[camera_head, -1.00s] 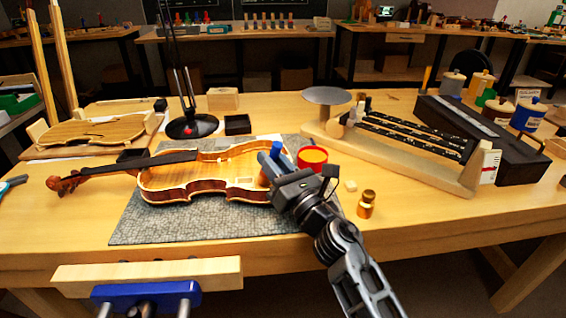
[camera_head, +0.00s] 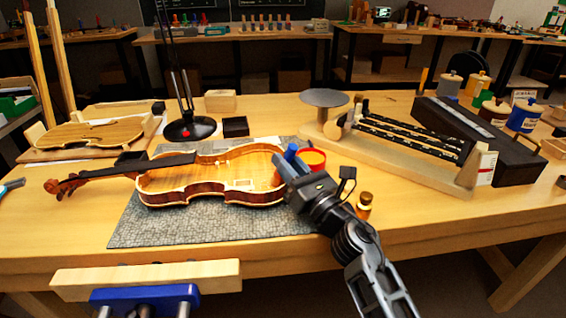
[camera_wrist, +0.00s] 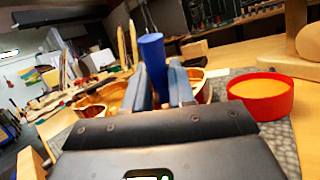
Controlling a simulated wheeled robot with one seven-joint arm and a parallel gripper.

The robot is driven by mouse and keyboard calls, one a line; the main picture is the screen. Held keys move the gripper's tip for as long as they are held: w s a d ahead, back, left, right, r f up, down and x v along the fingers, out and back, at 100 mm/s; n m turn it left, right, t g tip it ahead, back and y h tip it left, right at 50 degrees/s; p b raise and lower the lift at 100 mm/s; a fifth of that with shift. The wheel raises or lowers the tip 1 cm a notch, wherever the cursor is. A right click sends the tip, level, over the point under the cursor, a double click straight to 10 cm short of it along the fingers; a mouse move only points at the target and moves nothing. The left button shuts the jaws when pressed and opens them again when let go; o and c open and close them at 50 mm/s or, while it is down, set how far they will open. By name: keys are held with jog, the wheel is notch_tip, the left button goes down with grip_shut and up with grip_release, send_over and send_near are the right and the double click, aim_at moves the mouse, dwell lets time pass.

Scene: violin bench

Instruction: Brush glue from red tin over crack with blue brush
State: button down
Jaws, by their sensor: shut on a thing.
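My gripper (camera_head: 284,166) is shut on the blue brush (camera_head: 291,151), whose blue handle stands up between the fingers; the handle also shows in the wrist view (camera_wrist: 152,52). The brush's bristle end is hidden. The red tin (camera_head: 322,160), with amber glue inside, stands just right of the fingers, and it is plain in the wrist view (camera_wrist: 262,98). The open violin body (camera_head: 210,184) lies left of my gripper, its right end partly behind the fingers. A small pale patch (camera_head: 243,184) shows inside it. I cannot make out the crack.
A grey mat (camera_head: 150,228) lies under the violin. A brass bottle (camera_head: 364,204) stands right of my arm. A wooden stand with dark strips (camera_head: 400,155) fills the right side. A black lamp base (camera_head: 190,130) stands behind the violin. The front right of the bench is clear.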

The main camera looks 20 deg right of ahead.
notch_tip(320, 180, up, 6)
jog(key=p, duration=0.5)
jog(key=shift+p, duration=0.3)
notch_tip(320, 180, up, 3)
jog(key=p, duration=0.3)
dwell(0.9)
jog(key=shift+w+a+f+b, duration=0.1)
jog(key=shift+f+b, duration=0.85)
jog(key=shift+b, duration=0.15)
notch_tip(320, 180, down, 6)
jog(key=b, duration=0.5)
jog(key=shift+r, duration=0.2)
